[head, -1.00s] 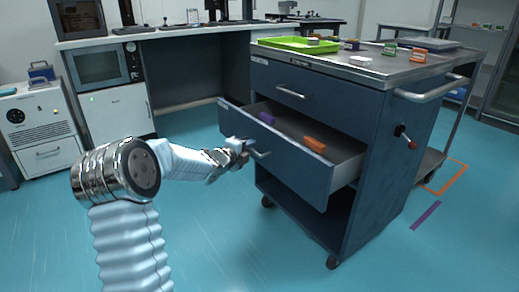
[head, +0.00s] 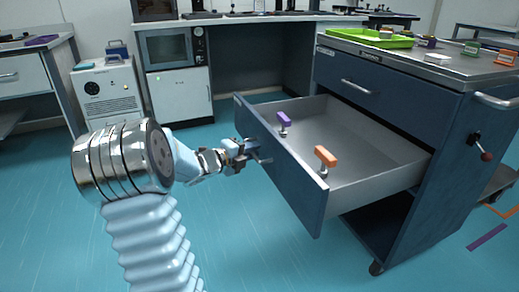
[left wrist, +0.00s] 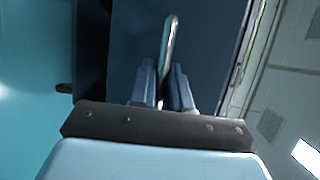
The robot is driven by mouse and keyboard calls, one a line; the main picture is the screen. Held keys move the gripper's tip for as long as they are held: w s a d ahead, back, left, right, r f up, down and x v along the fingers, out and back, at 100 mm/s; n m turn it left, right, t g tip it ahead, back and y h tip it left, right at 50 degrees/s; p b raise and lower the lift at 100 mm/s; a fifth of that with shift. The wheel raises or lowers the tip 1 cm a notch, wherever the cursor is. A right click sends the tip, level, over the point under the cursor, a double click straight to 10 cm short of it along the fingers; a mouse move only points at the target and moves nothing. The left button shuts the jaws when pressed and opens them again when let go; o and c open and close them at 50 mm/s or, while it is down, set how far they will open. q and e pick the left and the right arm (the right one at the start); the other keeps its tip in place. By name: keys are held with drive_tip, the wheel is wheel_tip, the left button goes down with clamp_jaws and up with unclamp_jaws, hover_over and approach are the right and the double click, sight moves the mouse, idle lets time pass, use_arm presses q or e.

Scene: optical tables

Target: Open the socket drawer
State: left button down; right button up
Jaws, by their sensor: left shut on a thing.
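The socket drawer (head: 292,180) is the lower drawer of the dark blue cart and stands well pulled out. Inside it are a purple-topped piece (head: 284,121) and an orange-topped piece (head: 326,157), with bare grey floor behind them. My left gripper (head: 256,156) is at the drawer's front face, shut on the drawer handle. In the left wrist view the handle (left wrist: 168,50) is a light bar running between the two fingers (left wrist: 163,90). In the head view my gripper hides most of the handle. My right gripper is not in view.
The upper drawer (head: 362,88) is closed. The cart top (head: 440,68) carries a green tray (head: 370,38) and several small coloured pieces. A red-tipped lever (head: 481,147) sticks out of the cart's side. Open blue floor (head: 240,245) lies in front of the drawer.

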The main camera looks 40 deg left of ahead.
use_arm(q)
drive_tip(key=shift+s, duration=0.1)
drive_tip(key=c, duration=1.4)
unclamp_jaws()
drive_tip(key=shift+c, duration=0.2)
drive_tip(key=shift+s, duration=0.1)
drive_tip(key=s+r, duration=0.2)
drive_tip(key=s, duration=1.1)
drive_tip(key=shift+s+r+p, duration=0.2)
drive_tip(key=shift+p, duration=0.25)
